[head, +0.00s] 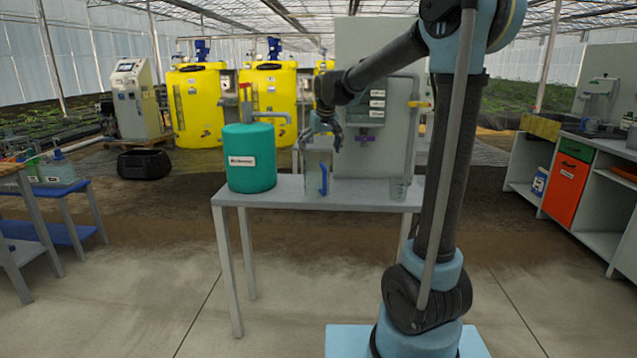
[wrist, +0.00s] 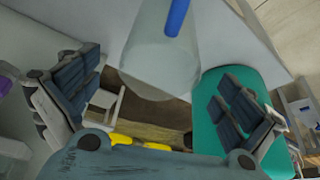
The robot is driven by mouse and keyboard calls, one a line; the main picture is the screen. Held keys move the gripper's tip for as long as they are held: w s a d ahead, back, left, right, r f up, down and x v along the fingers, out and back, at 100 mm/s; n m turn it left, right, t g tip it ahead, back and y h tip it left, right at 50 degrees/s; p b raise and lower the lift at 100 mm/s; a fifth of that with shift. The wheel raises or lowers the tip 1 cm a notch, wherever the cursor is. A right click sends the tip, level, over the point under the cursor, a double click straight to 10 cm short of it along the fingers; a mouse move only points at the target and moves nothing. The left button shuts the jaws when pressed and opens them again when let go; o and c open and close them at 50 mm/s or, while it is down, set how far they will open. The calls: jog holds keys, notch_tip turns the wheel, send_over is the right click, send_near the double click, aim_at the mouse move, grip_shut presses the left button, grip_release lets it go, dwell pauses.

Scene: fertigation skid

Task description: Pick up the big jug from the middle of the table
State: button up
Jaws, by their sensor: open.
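The big jug (head: 316,172) is a clear, greyish container with a blue handle, standing upright on the grey table (head: 290,192) near its middle. In the wrist view the jug (wrist: 160,62) fills the top middle, its blue handle at the upper edge. My gripper (head: 323,142) is above the jug, fingers spread and empty. In the wrist view its two dark padded fingers (wrist: 158,100) lie wide apart to the left and right, with the jug showing between and above them. I cannot tell the exact gap between the fingers and the jug.
A teal tank (head: 250,160) with a label stands left of the jug. A grey panel (head: 375,150) with fittings and a purple valve (head: 364,138) rises behind the table. A small clear beaker (head: 399,188) stands to the right. The table's front left is bare.

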aim_at(317, 170)
jog(key=shift+s+x, duration=0.15)
jog(key=shift+x, duration=2.25)
jog(key=shift+s+x, duration=0.2)
jog(key=shift+x, duration=2.25)
jog(key=shift+f, duration=0.1)
jog(key=c, duration=1)
